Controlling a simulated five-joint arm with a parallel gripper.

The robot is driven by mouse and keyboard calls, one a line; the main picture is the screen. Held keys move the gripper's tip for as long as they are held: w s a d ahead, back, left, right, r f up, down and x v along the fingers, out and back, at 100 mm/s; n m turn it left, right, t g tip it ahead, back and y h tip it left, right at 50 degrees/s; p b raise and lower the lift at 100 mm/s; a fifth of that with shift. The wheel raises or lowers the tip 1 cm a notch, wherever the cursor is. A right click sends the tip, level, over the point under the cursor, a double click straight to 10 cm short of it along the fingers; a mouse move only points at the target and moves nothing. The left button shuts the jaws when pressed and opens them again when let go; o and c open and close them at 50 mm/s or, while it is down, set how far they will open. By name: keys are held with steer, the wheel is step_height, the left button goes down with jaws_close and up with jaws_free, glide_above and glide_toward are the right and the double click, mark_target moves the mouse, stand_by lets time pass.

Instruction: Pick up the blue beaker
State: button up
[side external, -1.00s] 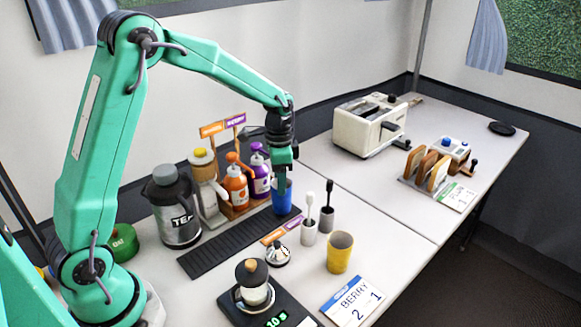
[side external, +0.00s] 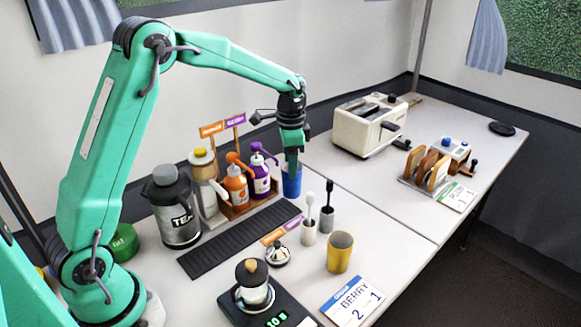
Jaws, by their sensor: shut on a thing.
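The blue beaker (side external: 291,183) is at the back of the near table, right of the purple-topped bottle. My gripper (side external: 291,166) points down from above and is shut on the beaker's rim. One finger reaches down at the rim; the other finger is hard to make out. The beaker looks upright. Its base seems to be off the black slatted mat (side external: 225,247), but the gap below it is hard to judge.
Close left stand the purple bottle (side external: 261,178) and orange bottle (side external: 236,187) in a wooden caddy with signs. Two small cups with brushes (side external: 309,232) and a yellow cup (side external: 340,252) stand in front. A toaster (side external: 365,130) stands at right, with clear table between.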

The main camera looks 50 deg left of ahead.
steer(key=w+a, duration=0.1)
steer(key=w, duration=1.2)
steer(key=shift+a, duration=0.35)
stand_by(0.5)
steer(key=shift+w, duration=0.35)
stand_by(0.5)
stand_by(2.9)
steer(key=s+d+r+m, duration=0.3)
steer(key=s+d, duration=0.4)
steer(key=d, duration=0.4)
steer(key=s+d+r+m, duration=0.35)
steer(key=s+d, duration=0.25)
steer(key=d, duration=0.5)
steer(key=s+d+m, duration=0.3)
steer(key=s+d, duration=0.1)
steer(key=s, duration=0.9)
steer(key=s+d+m, duration=0.4)
steer(key=s, duration=0.9)
steer(key=shift+d+r, duration=0.15)
steer(key=shift+r, duration=0.15)
